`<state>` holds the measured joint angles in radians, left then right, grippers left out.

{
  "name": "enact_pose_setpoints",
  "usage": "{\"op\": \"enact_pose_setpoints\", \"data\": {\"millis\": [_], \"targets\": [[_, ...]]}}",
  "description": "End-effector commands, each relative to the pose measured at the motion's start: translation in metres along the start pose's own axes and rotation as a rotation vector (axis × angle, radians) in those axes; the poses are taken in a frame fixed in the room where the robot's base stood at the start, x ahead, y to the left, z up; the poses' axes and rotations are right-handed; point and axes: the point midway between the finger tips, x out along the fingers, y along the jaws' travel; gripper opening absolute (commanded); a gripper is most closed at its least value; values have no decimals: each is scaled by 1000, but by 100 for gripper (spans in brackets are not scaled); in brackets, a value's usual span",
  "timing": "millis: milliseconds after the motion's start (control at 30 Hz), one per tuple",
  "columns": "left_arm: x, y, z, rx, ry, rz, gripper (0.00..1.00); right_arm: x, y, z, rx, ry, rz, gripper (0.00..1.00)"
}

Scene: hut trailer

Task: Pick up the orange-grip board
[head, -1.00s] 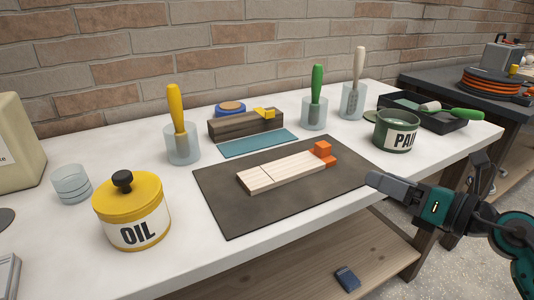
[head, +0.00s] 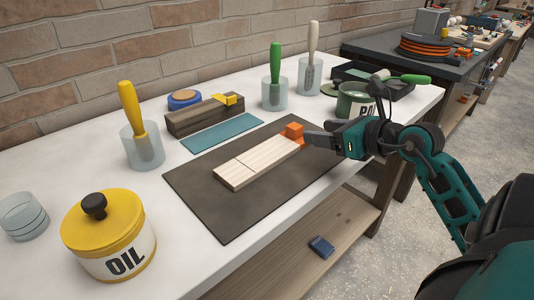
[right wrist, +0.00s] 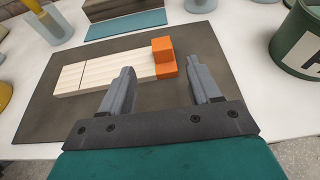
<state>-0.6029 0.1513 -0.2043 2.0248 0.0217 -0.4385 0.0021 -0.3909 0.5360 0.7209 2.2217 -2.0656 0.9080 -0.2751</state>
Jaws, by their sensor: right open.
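The orange-grip board (head: 257,163) is a pale wooden board lying flat on a dark mat (head: 205,208), with an orange block grip (head: 293,132) at its right end. It also shows in the right wrist view (right wrist: 110,69), with its orange grip (right wrist: 164,58) just ahead of the fingers. My right gripper (head: 306,139) is beside the grip at the board's right end. In the right wrist view the right gripper (right wrist: 160,85) has its fingers apart, with the grip beyond and between their tips and nothing held. My left gripper is not in view.
A yellow oil tin (head: 108,235) stands at the front left. A green paint tin (head: 356,101) stands close behind my right gripper. Cups with yellow, green and white-handled tools, a teal strip (head: 222,133) and a dark wooden block (head: 204,115) line the back.

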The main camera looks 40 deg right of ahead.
Motion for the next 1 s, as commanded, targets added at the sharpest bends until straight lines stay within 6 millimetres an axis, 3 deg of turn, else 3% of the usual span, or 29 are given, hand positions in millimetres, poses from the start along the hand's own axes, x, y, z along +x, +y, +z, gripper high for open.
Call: {"op": "enact_pose_setpoints", "data": {"millis": [267,600,867,1000], "targets": [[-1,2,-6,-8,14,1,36,21,-1,0,-1,0,0,62],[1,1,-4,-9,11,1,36,64,-4,1,1,0,1,62],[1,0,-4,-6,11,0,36,67,-4,1,0,0,0,62],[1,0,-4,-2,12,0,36,67,-4,0,0,0,0,52]]}}
